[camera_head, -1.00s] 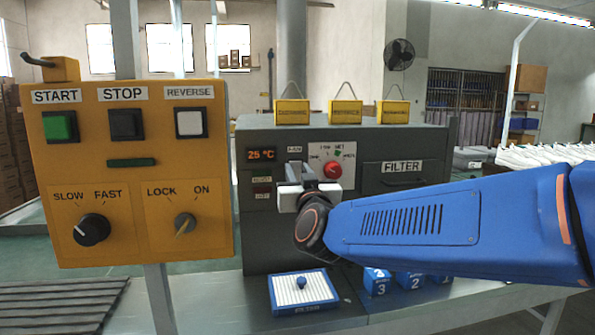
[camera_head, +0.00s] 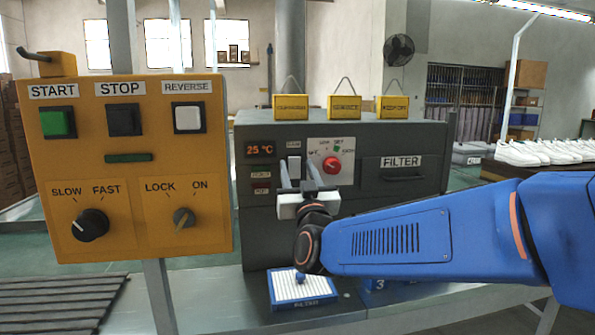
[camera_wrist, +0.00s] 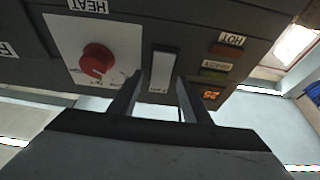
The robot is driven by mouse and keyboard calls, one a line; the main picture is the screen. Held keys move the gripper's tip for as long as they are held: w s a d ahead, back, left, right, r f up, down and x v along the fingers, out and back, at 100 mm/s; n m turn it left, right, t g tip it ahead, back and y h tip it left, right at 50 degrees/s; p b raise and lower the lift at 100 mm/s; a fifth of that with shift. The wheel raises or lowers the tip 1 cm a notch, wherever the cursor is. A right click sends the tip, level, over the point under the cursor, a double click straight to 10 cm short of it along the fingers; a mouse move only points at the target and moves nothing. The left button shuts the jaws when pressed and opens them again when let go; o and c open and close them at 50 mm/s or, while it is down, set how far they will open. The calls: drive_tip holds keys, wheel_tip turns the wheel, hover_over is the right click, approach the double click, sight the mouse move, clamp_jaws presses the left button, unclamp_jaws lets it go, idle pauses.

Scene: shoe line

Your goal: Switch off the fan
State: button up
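The fan switch (camera_head: 294,167) is a pale upright rocker on the front of the dark grey heater box (camera_head: 345,225), left of a red knob (camera_head: 332,166). It also shows in the wrist view (camera_wrist: 163,72), with small unreadable marking at one end. My gripper (camera_head: 298,170) is at the panel, just below the switch in the head view. In the wrist view its two fingers (camera_wrist: 160,88) are apart, one on each side of the switch, with nothing held between them. I cannot tell whether the fingertips touch the panel.
A yellow panel (camera_head: 130,225) with buttons and knobs stands at left. A blue-framed filter tray (camera_head: 300,304) lies on the bench below my gripper. A filter drawer (camera_head: 402,178) is on the heater's right. A black fan (camera_head: 398,50) hangs on the far pillar.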

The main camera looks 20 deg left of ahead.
drive_tip(key=shift+s, duration=0.1)
drive_tip(key=v, duration=1.7)
drive_tip(key=shift+d+f, duration=0.15)
drive_tip(key=w+d+f+g+h, duration=0.15)
drive_tip(key=d+f, duration=0.25)
drive_tip(key=d, duration=0.4)
drive_tip(key=w+d+f+g+h, duration=0.1)
drive_tip(key=d+f+g+h, duration=0.15)
drive_tip(key=d, duration=0.45)
drive_tip(key=w+d+f+g+h, duration=0.1)
drive_tip(key=w+d+f+g, duration=0.2)
drive_tip(key=d, duration=0.5)
drive_tip(key=s+d+f+m+g+h, duration=0.3)
drive_tip(key=s+d+f, duration=0.4)
drive_tip(key=s+d, duration=0.3)
drive_tip(key=s+d+f+m+g+h, duration=0.3)
drive_tip(key=s+d+f, duration=0.4)
drive_tip(key=s+d, duration=0.4)
drive_tip(key=shift+d+g, duration=0.6)
drive_tip(key=shift+d, duration=0.6)
